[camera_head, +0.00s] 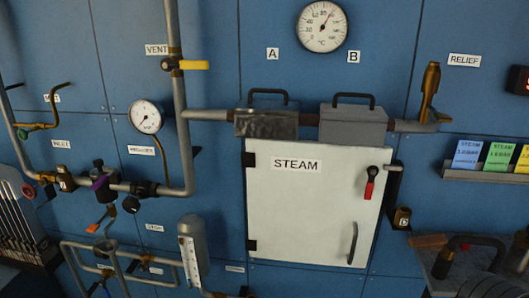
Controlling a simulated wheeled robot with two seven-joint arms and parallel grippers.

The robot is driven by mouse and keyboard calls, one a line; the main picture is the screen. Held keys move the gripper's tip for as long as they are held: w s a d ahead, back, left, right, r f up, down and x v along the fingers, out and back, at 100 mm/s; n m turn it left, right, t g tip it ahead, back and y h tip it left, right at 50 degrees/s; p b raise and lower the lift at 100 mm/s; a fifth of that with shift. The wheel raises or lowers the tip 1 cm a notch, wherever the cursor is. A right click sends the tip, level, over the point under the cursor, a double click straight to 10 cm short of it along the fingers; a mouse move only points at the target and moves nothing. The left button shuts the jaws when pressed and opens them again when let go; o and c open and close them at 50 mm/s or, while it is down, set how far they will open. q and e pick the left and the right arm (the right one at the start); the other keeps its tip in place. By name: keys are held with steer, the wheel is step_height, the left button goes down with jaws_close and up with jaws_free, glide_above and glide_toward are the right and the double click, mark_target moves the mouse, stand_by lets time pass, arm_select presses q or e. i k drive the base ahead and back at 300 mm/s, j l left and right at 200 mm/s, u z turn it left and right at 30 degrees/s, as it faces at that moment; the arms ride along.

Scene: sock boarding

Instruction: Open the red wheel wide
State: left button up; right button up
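A small red wheel (28,191) sits at the far left, on the valve at the left end of the horizontal pipe, below the INLET label (61,144). It is small in the view, and I cannot tell how far it is turned. Neither of my grippers is in view.
A white STEAM door (310,220) with a red-handled latch (370,190) fills the middle. Right of the wheel along the pipe are a purple-marked fitting (99,183) and a black knob (131,204). An orange-handled valve (97,226) is below. A slatted rack (22,226) stands below the wheel.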

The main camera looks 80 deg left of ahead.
mark_target(31, 190)
steer(key=u, duration=4.35)
steer(key=i+j+z, duration=0.1)
steer(key=z, duration=0.25)
steer(key=j+z, duration=0.15)
steer(key=z, duration=0.2)
steer(key=i+j+z, duration=0.1)
steer(key=z, duration=0.25)
steer(key=i+j+z, duration=0.1)
steer(key=j+z, duration=0.2)
steer(key=j, duration=0.9)
steer(key=j+z, duration=0.35)
steer(key=j, duration=1.4)
